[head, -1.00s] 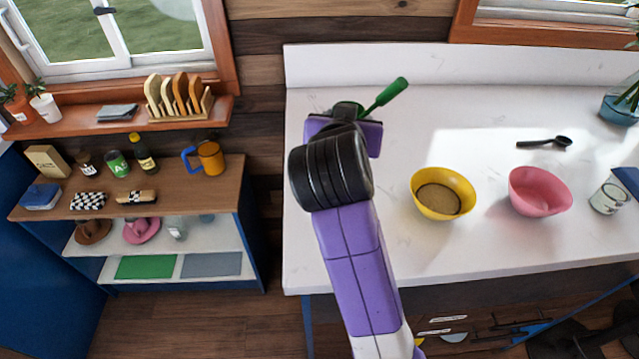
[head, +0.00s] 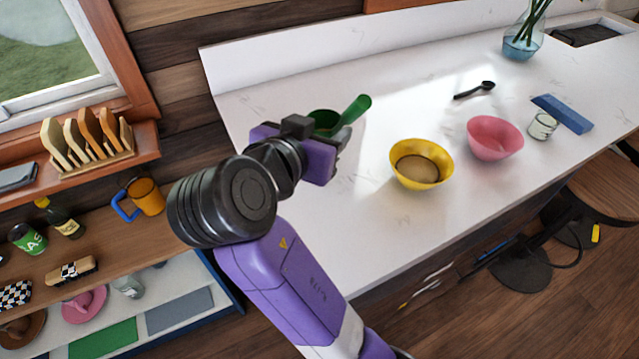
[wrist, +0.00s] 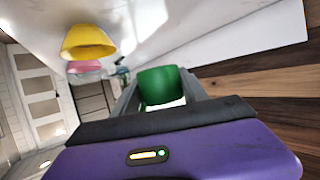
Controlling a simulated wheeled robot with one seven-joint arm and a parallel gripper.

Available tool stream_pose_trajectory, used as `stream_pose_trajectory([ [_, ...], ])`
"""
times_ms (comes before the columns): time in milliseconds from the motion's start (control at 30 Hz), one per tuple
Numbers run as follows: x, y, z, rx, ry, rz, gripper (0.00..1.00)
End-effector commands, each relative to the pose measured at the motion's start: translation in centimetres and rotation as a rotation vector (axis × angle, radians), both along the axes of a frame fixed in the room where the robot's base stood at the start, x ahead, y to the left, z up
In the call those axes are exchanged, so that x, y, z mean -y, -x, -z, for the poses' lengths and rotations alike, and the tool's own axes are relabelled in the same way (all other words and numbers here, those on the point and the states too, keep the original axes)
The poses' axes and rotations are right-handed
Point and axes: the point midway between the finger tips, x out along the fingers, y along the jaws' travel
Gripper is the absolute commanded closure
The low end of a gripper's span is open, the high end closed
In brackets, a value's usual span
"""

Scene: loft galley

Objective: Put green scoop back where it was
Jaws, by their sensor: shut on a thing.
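The green scoop (head: 352,113) is in my gripper (head: 328,138), above the left part of the white counter. Its handle points up and to the right in the head view, and its cup is partly hidden behind the gripper. In the wrist view the green cup (wrist: 160,86) sits between the two fingers of my gripper (wrist: 158,92), which is shut on the scoop. A black scoop (head: 474,90) lies on the counter toward the back. A yellow bowl (head: 421,165) with brownish contents and a pink bowl (head: 494,138) stand to the right of the gripper.
A white cup (head: 543,125) and a blue block (head: 562,114) are right of the pink bowl. A glass vase (head: 521,45) stands at the back. Left are a rack of slices (head: 88,145), an orange mug (head: 146,196) and shelves. Counter between gripper and black scoop is clear.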

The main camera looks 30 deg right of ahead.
Motion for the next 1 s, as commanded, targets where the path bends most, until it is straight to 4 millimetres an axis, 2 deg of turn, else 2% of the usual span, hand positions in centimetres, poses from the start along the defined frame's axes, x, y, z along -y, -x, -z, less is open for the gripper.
stream_pose_trajectory([
  [100,0.0,0.1,3.0,-0.008,0.004,-0.001,0.91],
  [333,0.0,0.0,7.9,-0.004,0.003,-0.002,0.91],
  [567,0.0,-0.1,9.8,0.000,0.000,-0.001,0.91],
  [800,0.0,0.0,13.0,-0.003,0.001,-0.001,0.91],
  [1000,0.0,-0.1,13.9,0.002,-0.001,-0.002,0.91],
])
